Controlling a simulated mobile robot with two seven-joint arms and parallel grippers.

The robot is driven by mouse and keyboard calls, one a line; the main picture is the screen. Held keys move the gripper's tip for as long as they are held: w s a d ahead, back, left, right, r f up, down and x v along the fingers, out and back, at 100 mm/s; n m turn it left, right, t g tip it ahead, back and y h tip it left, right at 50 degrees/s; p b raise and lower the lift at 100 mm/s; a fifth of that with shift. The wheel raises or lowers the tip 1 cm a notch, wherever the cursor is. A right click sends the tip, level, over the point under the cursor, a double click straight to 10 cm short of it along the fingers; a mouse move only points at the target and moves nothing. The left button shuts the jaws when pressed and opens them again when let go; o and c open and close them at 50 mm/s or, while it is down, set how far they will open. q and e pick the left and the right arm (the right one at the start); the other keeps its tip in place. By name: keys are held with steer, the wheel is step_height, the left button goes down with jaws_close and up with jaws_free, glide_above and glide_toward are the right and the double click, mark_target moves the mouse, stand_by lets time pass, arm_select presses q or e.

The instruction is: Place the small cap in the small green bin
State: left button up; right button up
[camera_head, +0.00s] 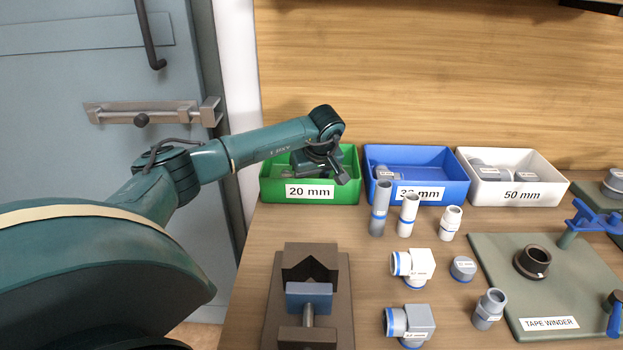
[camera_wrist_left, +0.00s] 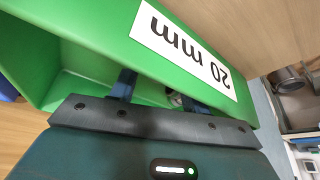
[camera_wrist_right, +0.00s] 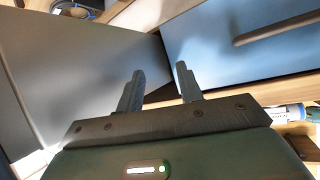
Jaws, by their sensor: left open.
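The small green bin (camera_head: 268,190), labelled 20 mm, stands at the back left of the bench; its green wall (camera_wrist_left: 85,35) also fills much of the left wrist view. My left gripper (camera_head: 328,172) is over the bin, with its open fingers (camera_wrist_left: 160,93) reaching down at the bin. A small grey piece (camera_wrist_left: 175,98) shows between the fingers in the left wrist view; I cannot tell whether it is the small cap. A short grey cap (camera_head: 463,268) lies on the bench. My right gripper (camera_wrist_right: 160,88) has its fingers apart and nothing between them.
A blue bin (camera_head: 457,190) and a white bin (camera_head: 545,192) with fittings stand right of the green bin. Several pipe pieces and fittings, a vise (camera_head: 310,295) and a tape winder board (camera_head: 500,260) occupy the bench.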

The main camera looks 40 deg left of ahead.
arm_select(q)
steer(key=v, duration=1.2)
steer(key=shift+r, duration=0.15)
stand_by(0.3)
